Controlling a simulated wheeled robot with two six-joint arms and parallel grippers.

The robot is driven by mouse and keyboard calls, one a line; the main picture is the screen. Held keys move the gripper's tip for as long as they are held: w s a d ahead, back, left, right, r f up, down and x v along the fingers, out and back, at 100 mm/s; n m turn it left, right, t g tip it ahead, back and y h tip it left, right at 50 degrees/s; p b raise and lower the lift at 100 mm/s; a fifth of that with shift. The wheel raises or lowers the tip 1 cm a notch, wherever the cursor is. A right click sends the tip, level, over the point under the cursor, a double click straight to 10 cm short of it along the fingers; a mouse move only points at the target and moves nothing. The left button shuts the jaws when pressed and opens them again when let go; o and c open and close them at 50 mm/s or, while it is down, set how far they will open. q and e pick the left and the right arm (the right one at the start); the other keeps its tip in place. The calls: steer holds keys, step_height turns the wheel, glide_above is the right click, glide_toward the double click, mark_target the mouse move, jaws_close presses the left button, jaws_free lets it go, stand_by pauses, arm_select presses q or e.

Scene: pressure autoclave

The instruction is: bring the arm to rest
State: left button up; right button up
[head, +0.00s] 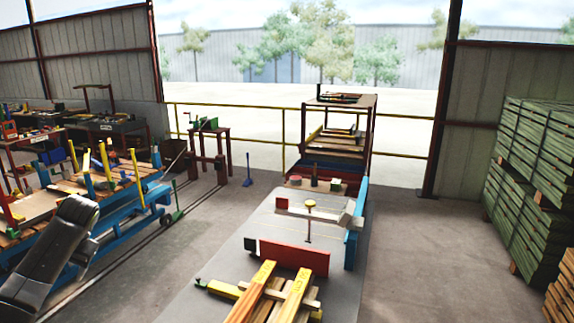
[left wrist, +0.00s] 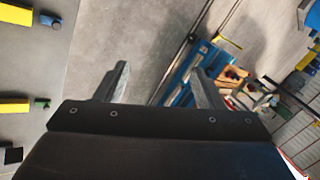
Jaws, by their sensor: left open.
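My left arm (head: 52,250) comes in from the left edge of the head view, black and slanting up over the blue wooden-decked cart (head: 150,195). In the left wrist view the two grey fingers of my left gripper (left wrist: 163,82) stand wide apart with nothing between them. Grey floor shows beyond and between the fingers. My right gripper is not in view.
A grey table (head: 215,272) with a red block (head: 294,257) and yellow-ended timbers (head: 250,292) stands ahead. Green stacked timber (head: 535,165) stands at the right. A yellow railing (head: 245,138) runs behind. Bare floor lies right of the table.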

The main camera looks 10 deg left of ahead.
arm_select(q)
steer(key=s+a+f+m+y, duration=0.1)
steer(key=s+a+f+y, duration=0.1)
steer(key=s+a+f, duration=0.7)
steer(key=s+a+f+m+y, duration=0.1)
steer(key=s+a+f, duration=0.5)
steer(key=f, duration=0.6)
steer(key=s+a+f+m+t, duration=0.1)
steer(key=s+a+f, duration=0.2)
steer(key=s, duration=0.5)
steer(key=s+a+f+m, duration=0.2)
steer(key=s+a+f, duration=0.1)
steer(key=s, duration=0.6)
steer(key=s+a+f+m+t, duration=0.1)
steer(key=s+a+f, duration=0.15)
steer(key=s, duration=0.55)
steer(key=s+d+f+n+h, duration=0.1)
steer(key=s+d+f+h, duration=0.2)
steer(key=d+f, duration=1.8)
steer(key=d+f+n+h+b, duration=0.1)
steer(key=d+f+h, duration=0.35)
steer(key=d, duration=1.45)
steer(key=d+f+n+h, duration=0.1)
steer(key=d+f, duration=0.6)
steer(key=d, duration=1.1)
step_height(320, 180, down, 7)
steer(key=b, duration=0.6)
steer(key=shift+s+a+r+g+b, duration=0.2)
steer(key=shift+s+a+g+b, duration=0.15)
steer(key=shift+s+g, duration=0.05)
